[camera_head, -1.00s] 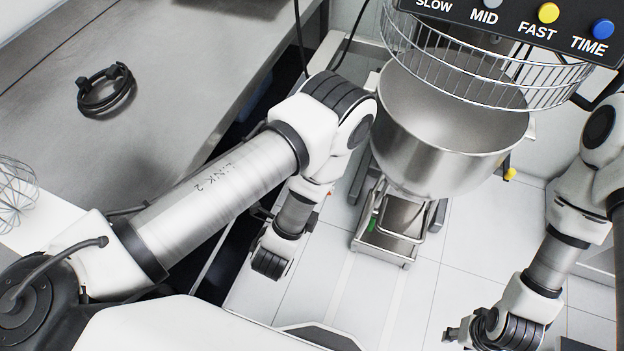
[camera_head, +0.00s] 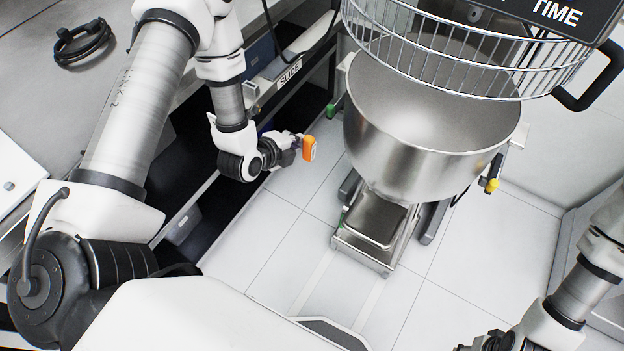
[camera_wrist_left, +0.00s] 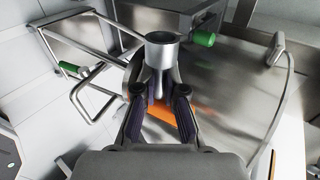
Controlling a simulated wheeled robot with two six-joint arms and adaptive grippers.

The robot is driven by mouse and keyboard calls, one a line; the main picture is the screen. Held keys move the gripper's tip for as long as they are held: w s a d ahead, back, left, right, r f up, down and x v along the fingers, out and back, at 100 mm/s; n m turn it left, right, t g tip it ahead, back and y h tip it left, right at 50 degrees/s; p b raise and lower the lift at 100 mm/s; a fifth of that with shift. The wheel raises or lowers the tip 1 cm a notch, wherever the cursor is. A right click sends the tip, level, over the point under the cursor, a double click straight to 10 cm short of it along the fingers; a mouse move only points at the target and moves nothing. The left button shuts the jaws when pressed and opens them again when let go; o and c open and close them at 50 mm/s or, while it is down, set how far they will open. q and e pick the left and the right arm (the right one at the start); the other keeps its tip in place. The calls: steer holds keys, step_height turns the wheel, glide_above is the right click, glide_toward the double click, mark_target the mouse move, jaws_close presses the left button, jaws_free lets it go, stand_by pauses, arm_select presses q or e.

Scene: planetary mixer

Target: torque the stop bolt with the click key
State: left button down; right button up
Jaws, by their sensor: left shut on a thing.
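My left gripper (camera_head: 289,148) is beside the mixer bowl, to its left in the head view. In the left wrist view, the fingers (camera_wrist_left: 160,98) close around the tool. Its orange part (camera_wrist_left: 165,114) shows behind them, and a grey metal cylinder (camera_wrist_left: 162,50) stands just beyond the fingertips. My right gripper (camera_head: 488,342) is at the bottom edge, partly cut off, and its jaws are unclear. I cannot pick out the stop bolt.
The steel bowl (camera_head: 425,130) hangs under a wire guard (camera_head: 440,65), above the mixer base (camera_head: 365,240). A green knob (camera_wrist_left: 203,38) and metal bars (camera_wrist_left: 85,95) are close to the left gripper. A steel counter (camera_head: 35,100) with a black cable coil (camera_head: 82,42) is at left. Tiled floor is clear in front.

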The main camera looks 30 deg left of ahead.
mark_target(291, 134)
arm_select(q)
steer(key=shift+n+g+y, duration=0.3)
steer(key=shift+n+y, duration=0.1)
steer(key=w+a+r, duration=0.1)
steer(key=a+r, duration=0.1)
steer(key=shift+w+a+r+b, duration=0.2)
steer(key=shift+w+a+b, duration=0.1)
steer(key=shift+w+a, duration=0.1)
steer(key=shift+d+r+p, duration=0.1)
steer(key=shift+d+p, duration=0.15)
steer(key=shift+p, duration=0.15)
steer(key=a+p, duration=0.3)
steer(key=a, duration=0.2)
steer(key=shift+w, duration=0.2)
steer(key=shift+w+a, duration=0.1)
steer(key=shift+a, duration=0.95)
stand_by(0.4)
